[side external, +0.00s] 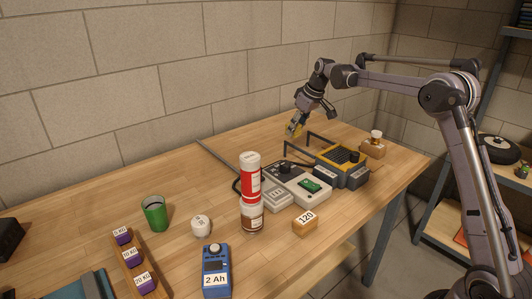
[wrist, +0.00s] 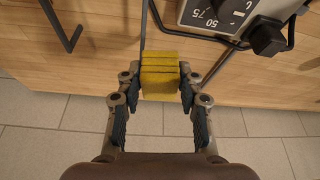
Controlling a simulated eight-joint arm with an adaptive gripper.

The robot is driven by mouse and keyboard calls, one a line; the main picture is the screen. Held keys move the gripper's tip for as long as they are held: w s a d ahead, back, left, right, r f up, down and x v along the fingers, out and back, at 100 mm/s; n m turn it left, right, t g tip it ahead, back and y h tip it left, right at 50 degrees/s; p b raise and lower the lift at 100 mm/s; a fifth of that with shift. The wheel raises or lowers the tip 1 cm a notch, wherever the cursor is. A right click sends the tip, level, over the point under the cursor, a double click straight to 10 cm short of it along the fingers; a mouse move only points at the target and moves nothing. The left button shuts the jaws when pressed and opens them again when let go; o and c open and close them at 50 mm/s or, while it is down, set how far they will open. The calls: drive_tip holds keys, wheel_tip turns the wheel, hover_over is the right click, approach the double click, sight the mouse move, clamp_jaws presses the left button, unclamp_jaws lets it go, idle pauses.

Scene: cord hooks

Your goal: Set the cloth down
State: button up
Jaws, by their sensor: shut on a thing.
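The cloth is a yellow folded block (wrist: 160,75) between my fingertips in the wrist view. In the side external view it shows as a small yellow patch (side external: 297,129). My gripper (side external: 294,132) is shut on it near the back of the wooden table (side external: 180,175), by the wall. In the wrist view my gripper (wrist: 160,88) has one dark finger on each side of the cloth. The cloth overlaps the table's edge in that view, with grey tiles beyond. I cannot tell how high it is above the wood.
Dark bent rods (wrist: 64,28) stand close to my gripper. A yellow and black unit (side external: 342,158), red-and-white canister (side external: 250,180) and green cup (side external: 155,213) stand on the table. Its left-middle has free wood.

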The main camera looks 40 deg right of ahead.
drive_tip(key=r, duration=0.3)
drive_tip(key=shift+s+d+r, duration=0.2)
drive_tip(key=shift+s+d, duration=0.05)
drive_tip(key=shift+d, duration=0.1)
drive_tip(key=s+d, duration=0.8)
drive_tip(key=d, duration=0.1)
drive_tip(key=m, duration=0.2)
hover_over(381, 174)
drive_tip(key=shift+h, duration=0.3)
drive_tip(key=shift+s+f, duration=0.25)
drive_tip(key=shift+f, duration=2.4)
drive_tip(key=shift+s+f, duration=0.2)
drive_tip(key=shift+f, duration=2.4)
drive_tip(key=shift+s+f, duration=0.25)
drive_tip(key=shift+f, duration=2.4)
drive_tip(key=shift+f, duration=0.1)
drive_tip(key=o, duration=1.1)
drive_tip(key=shift+o, duration=0.2)
